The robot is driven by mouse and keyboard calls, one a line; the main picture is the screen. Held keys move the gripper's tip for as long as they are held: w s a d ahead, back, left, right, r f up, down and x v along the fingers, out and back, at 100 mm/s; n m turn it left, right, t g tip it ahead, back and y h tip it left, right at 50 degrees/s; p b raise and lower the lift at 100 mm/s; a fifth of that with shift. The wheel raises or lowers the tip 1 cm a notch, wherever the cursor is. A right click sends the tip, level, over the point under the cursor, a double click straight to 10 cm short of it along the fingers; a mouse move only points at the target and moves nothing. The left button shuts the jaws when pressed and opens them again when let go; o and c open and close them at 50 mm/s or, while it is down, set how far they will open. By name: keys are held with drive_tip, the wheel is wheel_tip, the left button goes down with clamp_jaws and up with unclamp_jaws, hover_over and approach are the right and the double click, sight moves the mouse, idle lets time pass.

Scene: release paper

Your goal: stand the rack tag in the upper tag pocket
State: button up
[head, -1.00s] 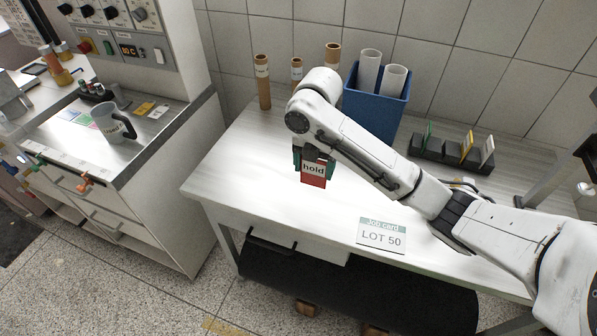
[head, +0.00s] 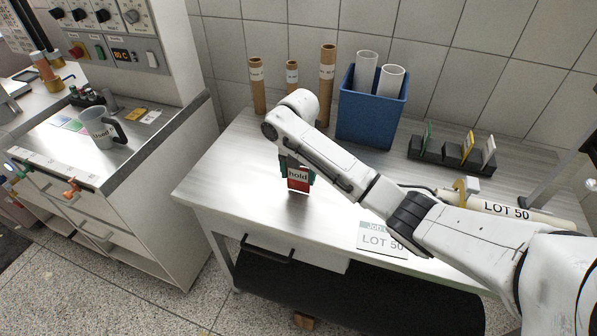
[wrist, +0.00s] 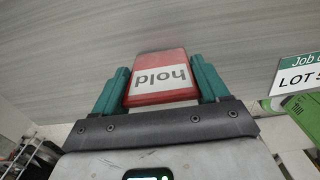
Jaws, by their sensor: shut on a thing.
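A red and white tag reading "hold" (head: 299,184) is between the two green fingers of my gripper (head: 297,172), over the left part of the bench (head: 235,165). In the wrist view the tag (wrist: 160,76) is pinched between both fingers of my gripper (wrist: 158,72), its print upside down. I cannot tell whether its lower edge touches the bench. I cannot tell which place is the upper tag pocket.
A blue bin (head: 370,118) with white rolls and several brown tubes (head: 327,85) stand along the back. A roll labelled "LOT 50" (head: 507,210) lies behind my arm. A job card (head: 380,240) is at the front edge. A mug (head: 98,128) stands on the left counter.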

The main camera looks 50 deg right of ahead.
drive_tip(key=shift+f, duration=0.15)
drive_tip(key=shift+f, duration=0.1)
drive_tip(key=shift+f, duration=0.1)
drive_tip(key=o, duration=1)
wheel_tip(320, 180, up, 11)
drive_tip(key=shift+r+p, duration=0.1)
drive_tip(key=shift+p, duration=0.45)
drive_tip(key=shift+a+r, duration=0.1)
drive_tip(key=shift+r, duration=0.5)
